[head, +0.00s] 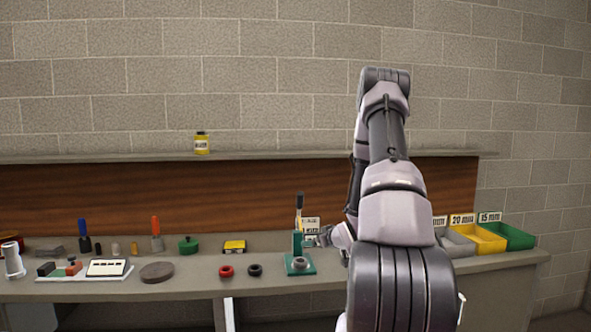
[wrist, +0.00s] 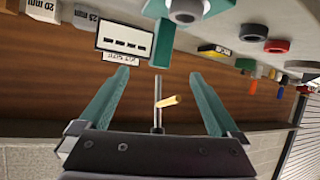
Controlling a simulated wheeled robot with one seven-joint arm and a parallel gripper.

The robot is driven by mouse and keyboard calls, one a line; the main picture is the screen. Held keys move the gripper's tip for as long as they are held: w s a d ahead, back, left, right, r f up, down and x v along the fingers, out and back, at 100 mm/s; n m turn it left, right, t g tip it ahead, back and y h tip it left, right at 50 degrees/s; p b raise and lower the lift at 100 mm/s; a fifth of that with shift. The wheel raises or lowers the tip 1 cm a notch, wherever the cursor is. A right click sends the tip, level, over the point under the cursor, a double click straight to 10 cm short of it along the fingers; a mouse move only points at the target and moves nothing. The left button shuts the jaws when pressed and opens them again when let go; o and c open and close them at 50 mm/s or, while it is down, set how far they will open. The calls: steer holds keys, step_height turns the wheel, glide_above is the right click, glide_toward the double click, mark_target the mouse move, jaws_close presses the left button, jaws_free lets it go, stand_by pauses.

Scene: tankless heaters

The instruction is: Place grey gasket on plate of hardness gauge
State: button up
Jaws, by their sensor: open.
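The hardness gauge (head: 298,243) is a green stand with an upright lever on the bench, and its column (wrist: 163,43) shows in the wrist view. A grey ring, which looks like the grey gasket (head: 300,262), lies on the gauge's green base plate (head: 291,270). It also shows in the wrist view (wrist: 185,10), at the top edge. My gripper (head: 322,238) is beside the upper part of the gauge, to its right. In the wrist view my gripper (wrist: 160,73) has its teal fingers wide apart and empty, with the gauge's rod and yellow handle (wrist: 168,101) seen between them.
A red ring (head: 226,271) and a black ring (head: 255,270) lie left of the gauge. Yellow (head: 478,240) and green (head: 510,237) bins stand at right. A white tray (head: 85,277) and a brown disc (head: 157,272) are at left. A shelf (head: 270,155) runs behind.

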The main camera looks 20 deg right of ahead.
steer(key=s+a+r+m+g+h, duration=0.1)
steer(key=s+a+r, duration=0.2)
steer(key=r, duration=0.5)
steer(key=s+a+r+m+g, duration=0.1)
steer(key=s+a+r, duration=0.1)
steer(key=r, duration=0.5)
steer(key=s+a+r+m+g+h, duration=0.1)
steer(key=s+a+r+g, duration=0.15)
steer(key=r, duration=0.55)
steer(key=s+a+r+m+y, duration=0.1)
steer(key=s+a+r, duration=0.2)
steer(key=s, duration=0.4)
steer(key=s+a+r+g+y, duration=0.1)
steer(key=s+a+r, duration=0.2)
steer(key=s+a, duration=0.3)
steer(key=s+a+r+m+y, duration=0.1)
steer(key=s+a+r+y, duration=0.1)
steer(key=s+a, duration=0.3)
steer(key=s+r, duration=0.1)
steer(key=s, duration=0.3)
steer(key=shift+m, duration=0.3)
steer(key=shift+s+r, duration=0.1)
